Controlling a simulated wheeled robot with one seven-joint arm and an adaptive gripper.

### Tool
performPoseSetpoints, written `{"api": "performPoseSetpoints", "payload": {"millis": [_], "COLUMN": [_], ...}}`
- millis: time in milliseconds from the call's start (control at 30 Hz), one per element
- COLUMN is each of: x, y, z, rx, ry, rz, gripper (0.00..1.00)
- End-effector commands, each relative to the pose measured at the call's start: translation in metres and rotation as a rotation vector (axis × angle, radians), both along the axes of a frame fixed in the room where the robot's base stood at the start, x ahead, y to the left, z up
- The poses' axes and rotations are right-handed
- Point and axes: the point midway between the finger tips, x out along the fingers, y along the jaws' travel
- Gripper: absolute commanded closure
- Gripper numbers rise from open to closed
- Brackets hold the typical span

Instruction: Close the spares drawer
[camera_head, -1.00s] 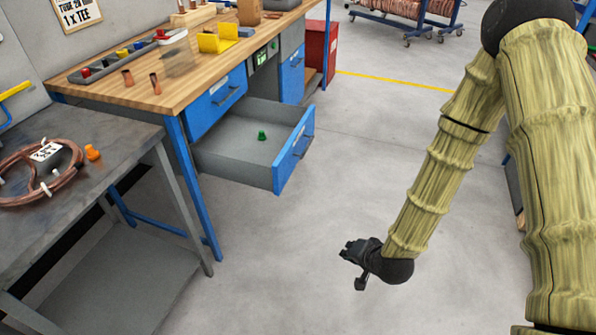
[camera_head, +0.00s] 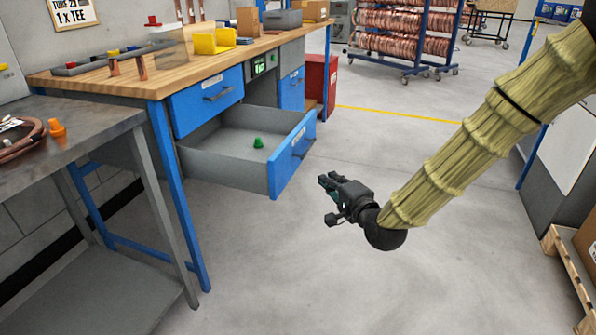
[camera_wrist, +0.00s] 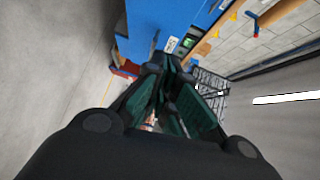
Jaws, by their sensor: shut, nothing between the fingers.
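The spares drawer (camera_head: 291,158) is pulled out below the wooden bench. It has a blue front with a dark handle and a grey tray. A small green piece (camera_head: 258,143) lies inside it. The drawer above it (camera_head: 206,101) is shut. My gripper (camera_head: 326,184) is in the air to the right of the open drawer's front, apart from it, with its fingers pointing left. In the wrist view my gripper (camera_wrist: 160,68) is shut and empty, and a blue panel (camera_wrist: 165,22) shows beyond the fingertips.
The wooden bench (camera_head: 120,80) carries trays, copper fittings and boxes. A grey metal table (camera_head: 95,118) stands at the left front. A red cabinet (camera_head: 319,80) stands beyond the drawer. A pallet (camera_head: 568,265) is at the right. The floor around my gripper is clear.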

Motion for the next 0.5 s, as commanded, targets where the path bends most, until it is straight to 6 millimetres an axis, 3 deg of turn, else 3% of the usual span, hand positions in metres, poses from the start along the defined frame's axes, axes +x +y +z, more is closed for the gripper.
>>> {"api": "performPoseSetpoints", "payload": {"millis": [267, 500], "x": [0.011, 0.028], "y": [0.006, 0.015], "z": [0.016, 0.017], "rx": [0.092, 0.095], "ry": [-0.054, -0.058], "rz": [0.006, 0.006], "gripper": [1.00, 1.00]}}
